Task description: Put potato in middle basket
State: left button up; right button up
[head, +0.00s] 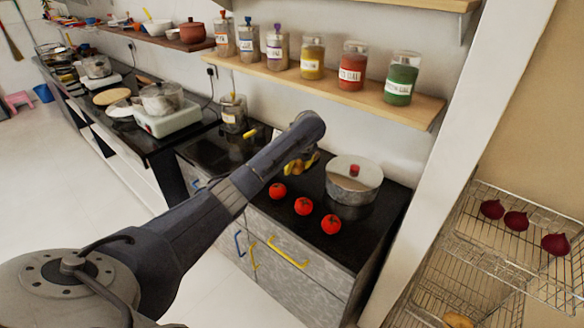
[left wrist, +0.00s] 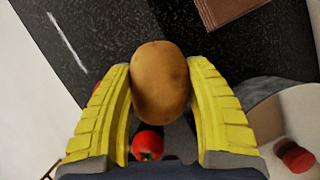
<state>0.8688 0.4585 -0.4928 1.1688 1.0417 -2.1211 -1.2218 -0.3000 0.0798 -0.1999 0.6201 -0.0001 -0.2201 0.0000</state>
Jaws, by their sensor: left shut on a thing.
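A brown potato (left wrist: 160,82) is held between the yellow fingers of my left gripper (left wrist: 163,100) in the left wrist view. In the head view my left gripper (head: 302,164) is over the black counter, behind the tomatoes, and the potato is mostly hidden by the arm and fingers. A wire basket rack stands at the right. Its upper basket (head: 527,268) holds red onions (head: 516,221). A lower basket (head: 418,300) is partly cut off by the frame and holds a potato-like brown item (head: 458,320). My right gripper is not in view.
Three tomatoes (head: 304,206) lie along the counter front, beside a lidded steel pot (head: 353,184). A shelf (head: 330,85) with spice jars hangs above the counter. A white wall edge (head: 455,150) stands between counter and rack.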

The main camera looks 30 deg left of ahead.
pick_arm(q)
jog(key=s+d, duration=0.2)
jog(key=d, duration=0.2)
jog(key=s+d, duration=0.3)
jog(key=d, duration=0.1)
jog(key=s+d, duration=0.2)
jog(key=d, duration=0.2)
jog(key=shift+s+d, duration=0.2)
jog(key=shift+d, duration=0.15)
jog(key=shift+d+r, duration=0.4)
jog(key=shift+d, duration=0.25)
jog(key=d+r+n+g, duration=0.1)
jog(key=d+r+n, duration=0.35)
jog(key=d, duration=0.35)
jog(key=s+d+r+n+g, duration=0.3)
jog(key=s+d+n+g, duration=0.1)
jog(key=s+n, duration=0.6)
jog(key=shift+s+d, duration=0.25)
jog(key=shift+d, duration=0.15)
jog(key=s+a+n+h, duration=0.1)
jog(key=s+n, duration=0.2)
jog(key=s+a+n+g+h, duration=0.1)
jog(key=s+n, duration=0.2)
jog(key=s, duration=0.1)
jog(key=s+a+r+n+h, duration=0.1)
jog(key=s+n, duration=0.2)
jog(key=s, duration=0.1)
jog(key=shift+s+r+n+g+h, duration=0.1)
jog(key=shift+s+n+g+h, duration=0.05)
jog(key=shift+n+g+h, duration=0.2)
